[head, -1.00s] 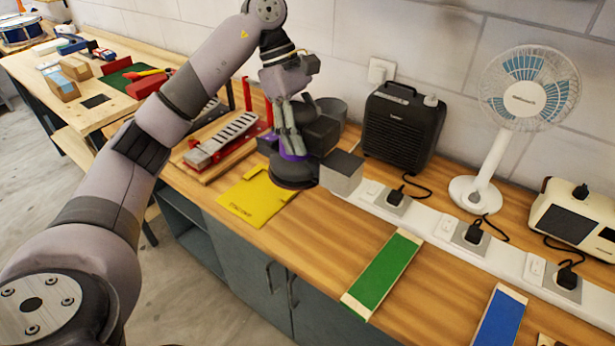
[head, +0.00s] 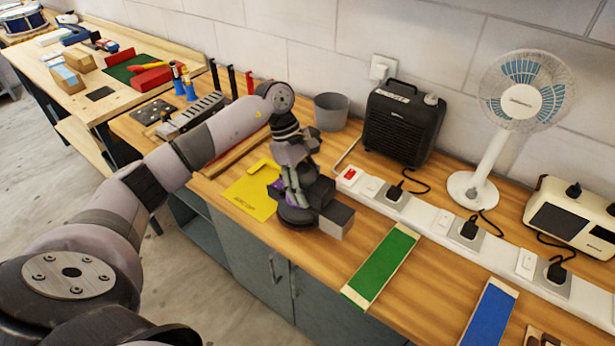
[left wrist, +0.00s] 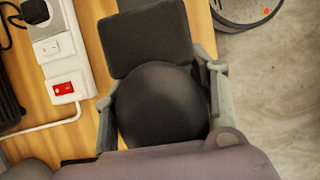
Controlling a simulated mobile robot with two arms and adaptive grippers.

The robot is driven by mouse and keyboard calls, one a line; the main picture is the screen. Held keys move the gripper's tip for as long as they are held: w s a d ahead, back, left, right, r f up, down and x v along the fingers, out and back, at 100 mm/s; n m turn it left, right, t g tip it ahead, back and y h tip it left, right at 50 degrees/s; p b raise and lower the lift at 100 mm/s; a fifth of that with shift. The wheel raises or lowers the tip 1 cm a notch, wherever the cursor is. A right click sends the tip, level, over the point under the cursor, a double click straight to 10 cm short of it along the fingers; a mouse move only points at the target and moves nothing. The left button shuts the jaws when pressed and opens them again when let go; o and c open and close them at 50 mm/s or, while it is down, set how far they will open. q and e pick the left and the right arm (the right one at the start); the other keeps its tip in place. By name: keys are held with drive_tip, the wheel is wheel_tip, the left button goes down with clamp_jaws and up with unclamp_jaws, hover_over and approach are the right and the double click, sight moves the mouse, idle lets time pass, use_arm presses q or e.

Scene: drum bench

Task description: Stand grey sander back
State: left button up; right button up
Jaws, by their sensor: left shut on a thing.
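My left gripper (head: 291,180) is shut on the grey sander (head: 320,194), with its fingers pointing down around the body. The sander has a dark round pad underneath, purple parts and a grey box (head: 337,221) at its right side. It is at the right edge of the yellow sheet (head: 250,198) near the bench front; I cannot tell whether the pad touches the bench. In the left wrist view, the sander's dark round top (left wrist: 163,105) sits between both fingers (left wrist: 160,110). My right gripper is not in view.
A white power strip (head: 430,217) with a red switch runs behind and right of the sander. A black heater (head: 403,122), a grey pot (head: 331,111) and a white fan (head: 490,150) stand near the wall. A green strip (head: 382,266) lies to the right.

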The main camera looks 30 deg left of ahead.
use_arm(q)
wheel_tip(320, 180, down, 3)
drive_tip(key=shift+f+p, duration=0.15)
drive_tip(key=shift+p, duration=0.4)
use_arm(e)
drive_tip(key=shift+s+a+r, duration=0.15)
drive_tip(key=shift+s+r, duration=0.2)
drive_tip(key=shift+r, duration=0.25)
use_arm(q)
drive_tip(key=shift+f+b, duration=0.25)
drive_tip(key=shift+b, duration=0.05)
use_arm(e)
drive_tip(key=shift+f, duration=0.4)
use_arm(q)
drive_tip(key=shift+s+d+f+b, duration=0.1)
drive_tip(key=shift+s+f+b, duration=0.1)
drive_tip(key=shift+f+b, duration=0.3)
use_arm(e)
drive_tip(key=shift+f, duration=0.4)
